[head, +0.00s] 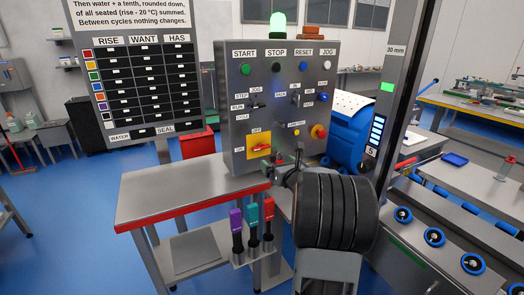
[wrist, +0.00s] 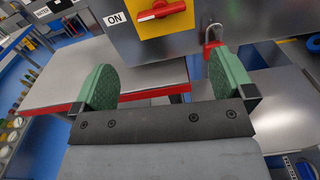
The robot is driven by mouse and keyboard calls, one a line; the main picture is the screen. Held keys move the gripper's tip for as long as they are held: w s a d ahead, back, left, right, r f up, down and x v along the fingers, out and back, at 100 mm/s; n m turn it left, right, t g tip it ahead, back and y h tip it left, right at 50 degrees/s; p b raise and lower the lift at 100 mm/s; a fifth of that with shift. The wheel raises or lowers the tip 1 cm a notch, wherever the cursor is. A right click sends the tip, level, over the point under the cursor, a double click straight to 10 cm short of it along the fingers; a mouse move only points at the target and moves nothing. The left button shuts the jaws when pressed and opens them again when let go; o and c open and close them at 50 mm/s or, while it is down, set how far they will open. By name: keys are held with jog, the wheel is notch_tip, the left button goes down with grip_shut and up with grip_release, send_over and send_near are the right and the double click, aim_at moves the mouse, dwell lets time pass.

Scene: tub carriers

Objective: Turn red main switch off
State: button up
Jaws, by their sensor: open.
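The red main switch (head: 261,148) is a rotary handle on a yellow plate (head: 252,139) low on the grey control panel. OFF is marked above it and ON at its lower left. The handle lies roughly level; in the wrist view the red handle (wrist: 160,11) shows at the top edge, beside the ON label (wrist: 116,18), with the plate's top cut off. My gripper (head: 287,166) is in front of the panel, just right of and below the switch. Its green fingers (wrist: 166,80) are wide apart with nothing between them, clear of the handle.
A red padlock (wrist: 213,42) hangs just right of the plate, near the right finger. A steel table (head: 170,190) with a red edge stands below the panel. Purple, teal and red-handled tools (head: 252,216) hang at its front. A red emergency button (head: 319,131) sits right of the switch.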

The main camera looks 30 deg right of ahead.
aim_at(262, 147)
jog(key=shift+n, duration=0.5)
jog(key=w+p, duration=0.1)
jog(key=w, duration=0.3)
jog(key=w+d+p, duration=0.1)
jog(key=w, duration=0.4)
jog(key=w+d+p, duration=0.1)
jog(key=w, duration=0.3)
jog(key=shift+w+d+p, duration=0.1)
jog(key=shift+w+p, duration=0.15)
jog(key=shift+p, duration=0.15)
jog(key=shift+c, duration=0.4)
jog(key=c, duration=0.7)
jog(key=shift+f, duration=0.1)
